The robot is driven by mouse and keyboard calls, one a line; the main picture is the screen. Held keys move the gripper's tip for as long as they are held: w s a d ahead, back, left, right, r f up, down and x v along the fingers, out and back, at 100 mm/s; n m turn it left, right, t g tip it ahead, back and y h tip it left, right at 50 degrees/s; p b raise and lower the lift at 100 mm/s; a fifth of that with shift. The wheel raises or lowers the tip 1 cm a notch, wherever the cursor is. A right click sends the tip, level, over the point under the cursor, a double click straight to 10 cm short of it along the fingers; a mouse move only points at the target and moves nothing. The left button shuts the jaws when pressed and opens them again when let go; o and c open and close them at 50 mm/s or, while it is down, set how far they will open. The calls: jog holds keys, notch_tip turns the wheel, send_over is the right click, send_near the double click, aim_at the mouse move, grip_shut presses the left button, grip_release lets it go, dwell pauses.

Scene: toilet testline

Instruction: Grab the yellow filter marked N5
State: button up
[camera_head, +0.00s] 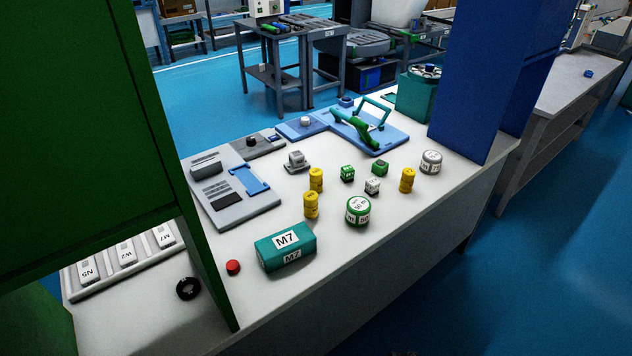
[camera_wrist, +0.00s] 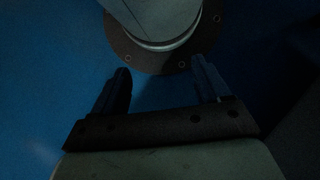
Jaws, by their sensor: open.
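Three yellow cylinders stand upright on the white table in the head view. One yellow cylinder (camera_head: 316,180) is near the middle, a second yellow cylinder (camera_head: 311,205) is just in front of it, and a third yellow cylinder (camera_head: 407,180) is to the right. Their markings are too small to read, so I cannot tell which is N5. My gripper (camera_wrist: 161,82) shows in the wrist view, open and empty, with its two fingers apart over a blue surface. It is not seen in the head view.
A teal M7 box (camera_head: 285,248), a green-and-white round can (camera_head: 358,210), a grey can (camera_head: 431,161) and small green and white cubes stand near the cylinders. A tray (camera_head: 119,262) with labels N5, W2 and M7 is at left. Blue pillars (camera_head: 487,80) and a green panel (camera_head: 80,120) flank the table.

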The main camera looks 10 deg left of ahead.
jog(key=w+d+r+t, duration=0.15)
jog(key=w+r, duration=0.35)
jog(key=w, duration=0.5)
jog(key=w+d+r+m+t, duration=0.15)
jog(key=w+r, duration=0.35)
jog(key=w, duration=0.6)
jog(key=w+d+r, duration=0.2)
jog(key=w+r, duration=0.3)
jog(key=w, duration=0.5)
jog(key=w+d+r+t, duration=0.1)
jog(key=w+d+r, duration=0.1)
jog(key=w+r, duration=0.6)
jog(key=w+d+r+t, duration=0.15)
jog(key=w+r, duration=0.35)
jog(key=r, duration=0.8)
jog(key=w+d+r+t, duration=0.1)
jog(key=w+d+r, duration=0.2)
jog(key=w+r, duration=0.5)
notch_tip(320, 180, up, 11)
jog(key=n, duration=1.8)
send_over(316, 171)
notch_tip(316, 171, down, 8)
jog(key=shift+w+d+r, duration=0.1)
jog(key=shift+w+d, duration=0.05)
jog(key=shift+f, duration=2.6)
jog(key=c, duration=1.2)
